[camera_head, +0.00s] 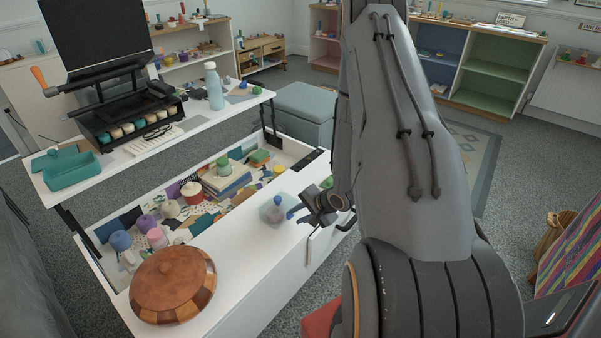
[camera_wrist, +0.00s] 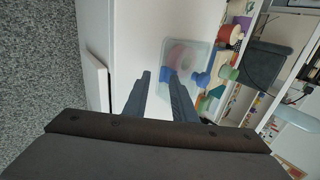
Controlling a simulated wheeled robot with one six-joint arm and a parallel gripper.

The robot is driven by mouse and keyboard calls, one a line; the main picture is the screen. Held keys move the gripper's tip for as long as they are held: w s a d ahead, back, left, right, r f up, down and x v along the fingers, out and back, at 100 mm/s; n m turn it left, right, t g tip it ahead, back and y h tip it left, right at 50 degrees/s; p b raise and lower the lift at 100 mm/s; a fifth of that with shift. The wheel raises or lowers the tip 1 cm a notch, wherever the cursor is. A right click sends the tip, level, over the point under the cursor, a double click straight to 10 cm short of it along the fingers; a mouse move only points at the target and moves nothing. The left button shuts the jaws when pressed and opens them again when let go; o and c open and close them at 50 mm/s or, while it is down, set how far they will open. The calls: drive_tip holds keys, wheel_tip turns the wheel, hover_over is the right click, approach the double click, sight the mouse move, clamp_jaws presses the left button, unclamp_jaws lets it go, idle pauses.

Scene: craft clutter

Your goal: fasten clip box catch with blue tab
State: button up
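The clip box is a small clear box (camera_wrist: 202,58) on a white surface, with a pink ring-like thing showing through it in the wrist view. The clear box (camera_head: 266,214) also shows in the head view, near the front edge of the white unit. The right finger overlaps the box's near edge; contact is unclear. Whether the catch is fastened cannot be told.
A lidded wooden bowl (camera_head: 173,284) stands on the same white top (camera_head: 235,288), front left. The open compartment behind holds spools, books and fabric. A raised shelf (camera_head: 197,118) carries a bottle (camera_head: 214,86) and a teal tray (camera_head: 71,170). White top between bowl and box is clear.

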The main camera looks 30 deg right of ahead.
drive_tip(key=shift+w+r+g, duration=0.15)
drive_tip(key=shift+r+g, duration=0.1)
drive_tip(key=shift+g, duration=0.15)
drive_tip(key=s+a+r+n+g+h+p, duration=0.1)
drive_tip(key=s+a+r+n+p, duration=0.1)
drive_tip(key=r, duration=0.6)
drive_tip(key=s+a+r+n+g+h+p, duration=0.1)
drive_tip(key=s+a+r+n, duration=0.1)
drive_tip(key=s+r, duration=0.3)
drive_tip(key=s+a+r+n+g+h+p, duration=0.1)
drive_tip(key=s+r+n+g+h+p, duration=0.1)
drive_tip(key=r, duration=1.1)
drive_tip(key=shift+s+a+r+n+p, duration=0.25)
drive_tip(key=shift+s+a+n+p, duration=0.15)
drive_tip(key=shift+s+n, duration=0.65)
drive_tip(key=shift+w, duration=0.2)
drive_tip(key=s+a+r+n+g+y+p, duration=0.1)
drive_tip(key=s+a+r+n, duration=0.4)
drive_tip(key=s+a+r, duration=0.6)
drive_tip(key=shift+s+a+r+n+g+p, duration=0.15)
drive_tip(key=shift+s+a+n+g+p, duration=0.2)
drive_tip(key=shift+s+g+p, duration=0.45)
drive_tip(key=shift+w, duration=0.2)
